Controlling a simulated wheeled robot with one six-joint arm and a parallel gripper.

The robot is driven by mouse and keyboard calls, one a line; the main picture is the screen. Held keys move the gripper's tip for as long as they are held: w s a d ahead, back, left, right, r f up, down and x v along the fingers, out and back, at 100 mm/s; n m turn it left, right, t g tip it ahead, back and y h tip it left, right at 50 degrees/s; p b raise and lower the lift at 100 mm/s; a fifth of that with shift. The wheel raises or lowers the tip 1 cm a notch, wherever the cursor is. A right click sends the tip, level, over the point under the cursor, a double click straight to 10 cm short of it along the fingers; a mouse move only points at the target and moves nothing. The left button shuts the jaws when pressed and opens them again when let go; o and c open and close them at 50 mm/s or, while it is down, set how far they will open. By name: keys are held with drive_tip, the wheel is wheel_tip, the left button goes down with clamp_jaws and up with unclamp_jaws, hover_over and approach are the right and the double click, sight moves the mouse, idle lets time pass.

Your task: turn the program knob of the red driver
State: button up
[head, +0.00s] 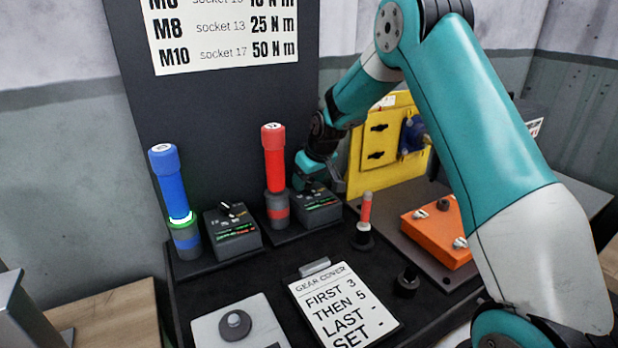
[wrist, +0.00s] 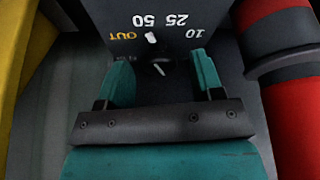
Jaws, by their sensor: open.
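The red driver (head: 274,155) stands upright in its dark holder with a red band. Beside it is its dark program box (head: 316,207), partly hidden by my gripper (head: 328,180). In the wrist view the box face (wrist: 185,45) shows upside-down marks 10, 25 and 50 and a yellow OUT. A short white mark lies near the OUT and 50 end. The dark knob (wrist: 160,68) with a thin white line is between my open fingers (wrist: 163,78); its outline is hard to make out. Contact with it cannot be told.
The blue driver (head: 173,190) and its box (head: 232,230) stand to the left. A small red-handled tool (head: 365,215) stands close to the right. A yellow panel (head: 385,150) is behind my gripper. An orange block (head: 435,232) and a note board (head: 345,305) lie nearer.

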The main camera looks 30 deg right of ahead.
drive_tip(key=c, duration=0.9)
drive_tip(key=shift+m, duration=0.3)
drive_tip(key=shift+a+m+h, duration=0.1)
drive_tip(key=shift+m+h, duration=0.6)
drive_tip(key=shift+m, duration=0.5)
drive_tip(key=shift+m+h, duration=0.8)
drive_tip(key=shift+m, duration=1.5)
drive_tip(key=shift+g, duration=0.3)
drive_tip(key=shift+a, duration=0.1)
